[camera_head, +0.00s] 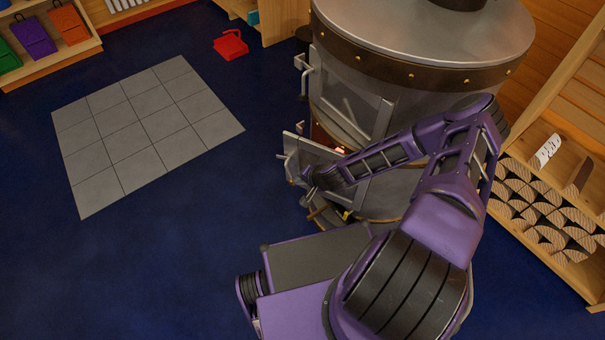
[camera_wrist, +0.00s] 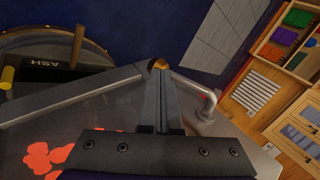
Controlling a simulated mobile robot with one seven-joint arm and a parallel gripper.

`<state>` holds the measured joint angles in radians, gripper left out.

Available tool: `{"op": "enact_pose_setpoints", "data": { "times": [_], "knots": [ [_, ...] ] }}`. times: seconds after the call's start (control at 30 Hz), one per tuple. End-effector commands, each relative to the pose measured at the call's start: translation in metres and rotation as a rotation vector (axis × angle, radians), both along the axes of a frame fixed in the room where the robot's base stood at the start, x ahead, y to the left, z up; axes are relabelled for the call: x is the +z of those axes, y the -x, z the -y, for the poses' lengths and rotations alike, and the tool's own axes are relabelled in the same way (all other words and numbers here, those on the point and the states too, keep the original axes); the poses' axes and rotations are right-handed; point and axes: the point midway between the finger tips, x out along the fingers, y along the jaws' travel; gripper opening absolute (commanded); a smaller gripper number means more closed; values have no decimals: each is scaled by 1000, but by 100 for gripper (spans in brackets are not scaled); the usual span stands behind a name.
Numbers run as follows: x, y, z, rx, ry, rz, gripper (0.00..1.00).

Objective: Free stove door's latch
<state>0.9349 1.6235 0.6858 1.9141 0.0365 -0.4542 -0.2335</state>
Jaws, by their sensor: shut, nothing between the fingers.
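The round grey stove (camera_head: 350,110) stands at upper centre in the head view. Its upper door has a glass pane and a bar handle (camera_head: 303,72) on the left side. A lower stove door (camera_head: 312,152) seems to stand out from the body, with a red glow behind its top edge. My gripper (camera_head: 308,180) is at this lower door, partly hidden by my arm. In the wrist view my gripper (camera_wrist: 160,70) is shut and empty.
Grey floor tiles (camera_head: 145,130) and a red pan (camera_head: 231,45) lie left of the stove. A log rack (camera_head: 550,215) stands at right.

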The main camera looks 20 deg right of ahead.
Motion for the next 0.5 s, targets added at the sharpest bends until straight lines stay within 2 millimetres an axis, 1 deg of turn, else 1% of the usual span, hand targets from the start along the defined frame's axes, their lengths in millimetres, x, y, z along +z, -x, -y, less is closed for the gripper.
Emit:
{"op": "enact_pose_setpoints", "data": {
  "times": [0.2, 0.5],
  "knots": [
    [-9, -5, -6, 3, 2, 0, 0],
    [-15, -10, -12, 1, 1, -2, 0]
  ]
}}
